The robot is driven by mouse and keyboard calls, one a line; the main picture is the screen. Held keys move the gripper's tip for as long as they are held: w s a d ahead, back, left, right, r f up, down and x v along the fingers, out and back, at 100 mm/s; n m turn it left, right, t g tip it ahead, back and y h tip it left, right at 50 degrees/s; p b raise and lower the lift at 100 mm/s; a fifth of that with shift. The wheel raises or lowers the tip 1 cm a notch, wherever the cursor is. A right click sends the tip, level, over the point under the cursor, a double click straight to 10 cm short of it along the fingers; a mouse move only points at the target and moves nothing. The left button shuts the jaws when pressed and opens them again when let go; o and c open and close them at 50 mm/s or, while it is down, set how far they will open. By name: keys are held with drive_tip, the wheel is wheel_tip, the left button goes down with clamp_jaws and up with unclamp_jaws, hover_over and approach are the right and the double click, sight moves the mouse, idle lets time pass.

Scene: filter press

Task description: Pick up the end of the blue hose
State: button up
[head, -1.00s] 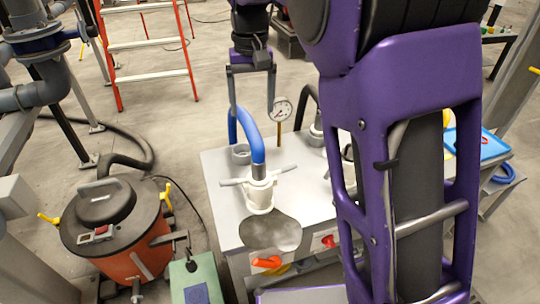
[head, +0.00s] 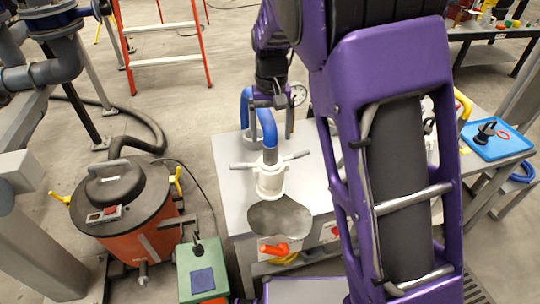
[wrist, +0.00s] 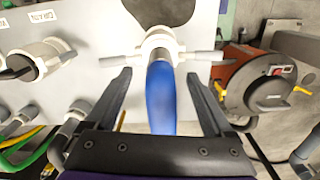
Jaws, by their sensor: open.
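The blue hose (head: 269,128) arches up from the worktop and ends in a white coupling (head: 270,180) with grey lever arms out to both sides. In the wrist view the blue hose (wrist: 161,98) runs down the middle from the white coupling (wrist: 160,45). My gripper (wrist: 159,76) is open, with one dark finger on each side of the hose and a gap visible on both sides. In the head view my gripper (head: 271,120) is at the hose behind the coupling. The hose's far part is partly hidden by my gripper.
The grey worktop (head: 232,195) has a dark patch (head: 280,218) in front of the coupling and a pressure gauge (head: 298,94) behind. An orange vacuum drum (head: 130,238) and green box (head: 203,270) stand left. My arm hides much of the right side.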

sight(270, 144)
drive_tip(key=f, duration=0.3)
drive_tip(key=f+b, duration=0.1)
drive_tip(key=f, duration=0.1)
drive_tip(key=shift+w+a, duration=0.1)
drive_tip(key=shift+w, duration=0.25)
clamp_jaws()
